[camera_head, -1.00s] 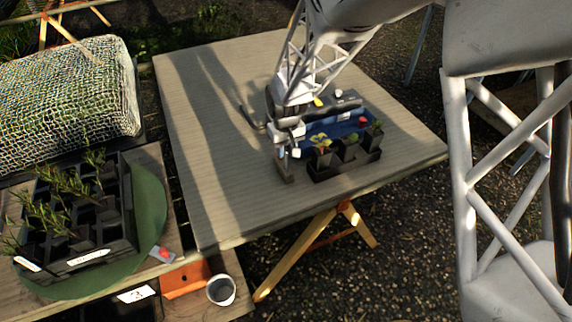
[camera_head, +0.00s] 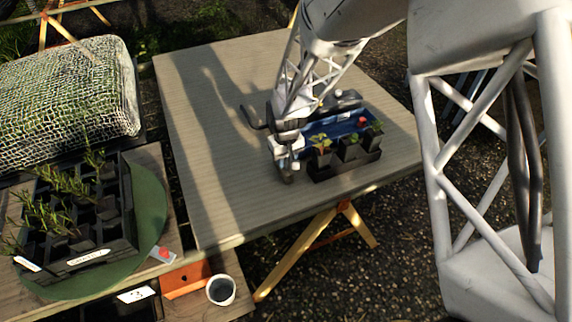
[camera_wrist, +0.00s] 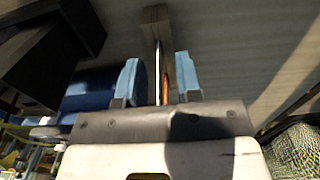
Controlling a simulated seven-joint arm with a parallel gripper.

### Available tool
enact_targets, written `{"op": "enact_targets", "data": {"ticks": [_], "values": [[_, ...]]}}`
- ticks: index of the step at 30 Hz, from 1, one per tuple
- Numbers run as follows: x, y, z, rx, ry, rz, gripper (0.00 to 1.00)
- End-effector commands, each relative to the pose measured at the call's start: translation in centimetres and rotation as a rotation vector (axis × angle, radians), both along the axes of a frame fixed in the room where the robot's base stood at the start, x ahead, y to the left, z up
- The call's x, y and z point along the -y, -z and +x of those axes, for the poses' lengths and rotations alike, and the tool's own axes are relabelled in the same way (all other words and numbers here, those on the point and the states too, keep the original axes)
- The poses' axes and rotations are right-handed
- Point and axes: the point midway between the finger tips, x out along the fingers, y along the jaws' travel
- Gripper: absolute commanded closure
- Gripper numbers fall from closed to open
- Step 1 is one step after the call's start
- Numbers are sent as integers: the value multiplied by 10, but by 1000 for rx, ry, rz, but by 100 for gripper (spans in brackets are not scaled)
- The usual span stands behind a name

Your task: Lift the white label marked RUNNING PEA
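My gripper (camera_wrist: 156,82) is open, its two pale blue finger pads apart. A thin upright piece (camera_wrist: 164,72), pale with an orange face, stands nearly edge-on between the pads, with gaps on both sides. It may be the label, but no lettering shows. A narrow wooden block (camera_wrist: 155,24) lies just beyond it. In the head view my gripper (camera_head: 285,165) is low over the table, left of the black pots, and covers this spot. Other white labels sit on the left seedling tray, one at its front (camera_head: 88,256) and one at its corner (camera_head: 27,264); their writing is unreadable.
Black pots with seedlings (camera_head: 348,158) and a blue tray (camera_head: 330,128) stand close to the right of my gripper. The wooden tabletop (camera_head: 215,130) is clear to the left. A white cup (camera_head: 221,290) stands on the lower left bench.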

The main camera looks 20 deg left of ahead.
Motion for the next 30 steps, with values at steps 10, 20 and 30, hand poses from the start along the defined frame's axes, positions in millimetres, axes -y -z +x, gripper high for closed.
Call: {"op": "enact_targets", "data": {"ticks": [10,20,30], "values": [[0,0,0,0,0,0,100],[0,0,0,0,0,0,100],[0,-16,0,1,0,1,100]]}}
